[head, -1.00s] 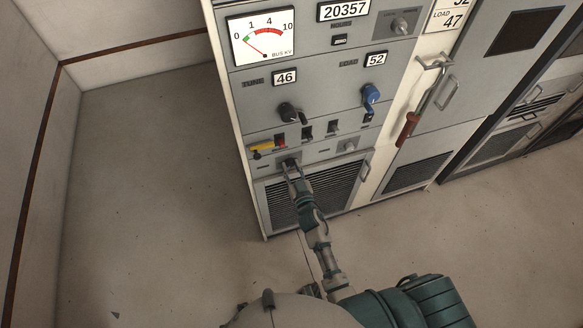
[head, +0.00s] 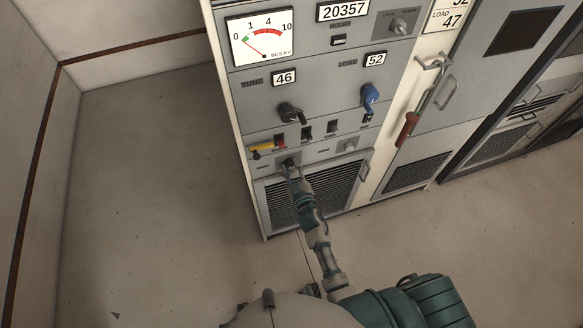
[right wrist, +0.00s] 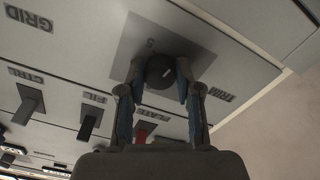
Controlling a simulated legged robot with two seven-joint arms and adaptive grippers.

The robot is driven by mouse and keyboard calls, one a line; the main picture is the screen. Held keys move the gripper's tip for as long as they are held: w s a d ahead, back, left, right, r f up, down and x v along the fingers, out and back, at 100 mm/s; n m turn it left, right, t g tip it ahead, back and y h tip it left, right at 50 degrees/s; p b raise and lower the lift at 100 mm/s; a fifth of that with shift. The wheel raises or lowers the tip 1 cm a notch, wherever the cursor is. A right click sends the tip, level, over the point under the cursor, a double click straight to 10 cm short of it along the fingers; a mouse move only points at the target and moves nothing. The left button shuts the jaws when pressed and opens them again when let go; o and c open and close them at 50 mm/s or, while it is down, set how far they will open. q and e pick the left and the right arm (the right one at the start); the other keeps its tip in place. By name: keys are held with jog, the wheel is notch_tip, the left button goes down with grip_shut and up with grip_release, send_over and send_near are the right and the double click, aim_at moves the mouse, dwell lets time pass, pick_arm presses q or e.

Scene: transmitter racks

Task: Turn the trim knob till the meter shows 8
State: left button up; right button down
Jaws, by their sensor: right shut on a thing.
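The dark round trim knob (right wrist: 160,72) sits on a grey plate beside the label TRIM in the right wrist view. A light mark shows on its face. In the head view the knob (head: 289,161) is low on the grey rack and partly hidden by my right gripper. My right gripper (head: 291,167) is shut on the knob; in the right wrist view its two fingers (right wrist: 158,80) are on opposite sides of it. The BUS KV meter (head: 262,36) is at the rack's top left, its red needle pointing up-left near the low end, between 0 and 1. My left gripper is not in view.
Above the knob are a yellow-handled lever (head: 262,149), small switches (head: 307,132), a black knob (head: 290,112) and a blue knob (head: 370,95). A red-handled lever (head: 407,127) is at the right. Open floor (head: 150,180) lies left of the rack.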

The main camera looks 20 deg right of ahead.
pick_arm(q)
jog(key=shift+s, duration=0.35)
pick_arm(e)
jog(key=shift+a, duration=0.1)
jog(key=c, duration=0.8)
grip_release()
jog(key=shift+s, duration=0.15)
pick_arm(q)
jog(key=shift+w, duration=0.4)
pick_arm(e)
jog(key=s, duration=1.1)
jog(key=shift+s, duration=0.3)
